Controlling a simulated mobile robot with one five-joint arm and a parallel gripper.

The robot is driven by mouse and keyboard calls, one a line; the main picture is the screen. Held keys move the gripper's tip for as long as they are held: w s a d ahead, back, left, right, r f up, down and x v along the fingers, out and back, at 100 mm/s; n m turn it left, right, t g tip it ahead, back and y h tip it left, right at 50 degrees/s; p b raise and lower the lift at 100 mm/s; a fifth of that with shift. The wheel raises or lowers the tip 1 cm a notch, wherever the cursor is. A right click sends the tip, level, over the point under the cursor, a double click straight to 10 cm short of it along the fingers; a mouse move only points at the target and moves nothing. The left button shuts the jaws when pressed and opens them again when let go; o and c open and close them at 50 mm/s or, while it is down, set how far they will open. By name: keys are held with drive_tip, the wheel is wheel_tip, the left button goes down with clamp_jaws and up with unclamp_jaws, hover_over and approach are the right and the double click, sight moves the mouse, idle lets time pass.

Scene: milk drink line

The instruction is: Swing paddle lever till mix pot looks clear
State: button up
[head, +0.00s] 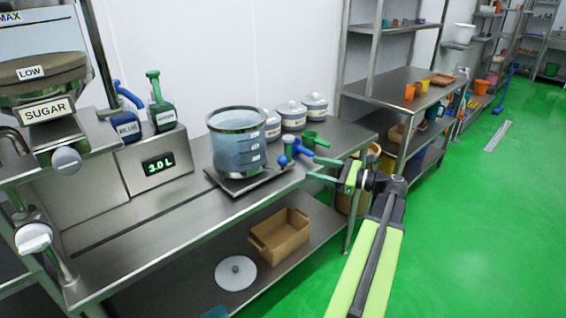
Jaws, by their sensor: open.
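The mix pot (237,155) is a see-through cylinder with bluish contents and small markings on its side. It stands on a dark square plate (222,184) on the steel bench. I cannot tell whether the contents are mixed clear. Blue and green fittings (290,148) sit at the pot's right side; I cannot tell which one is the paddle lever. My gripper (313,168) is open, its green fingers pointing left near these fittings, to their right. I see nothing between the fingers and cannot tell whether they touch anything.
A sugar hopper (44,108) and a display box (158,167) reading 3.0 L stand left. A brown box (281,240) sits below. Green floor is free right.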

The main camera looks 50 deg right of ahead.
sight(283, 161)
drive_tip(key=x, duration=1.2)
drive_tip(key=shift+c, duration=0.3)
clamp_jaws()
idle(0.6)
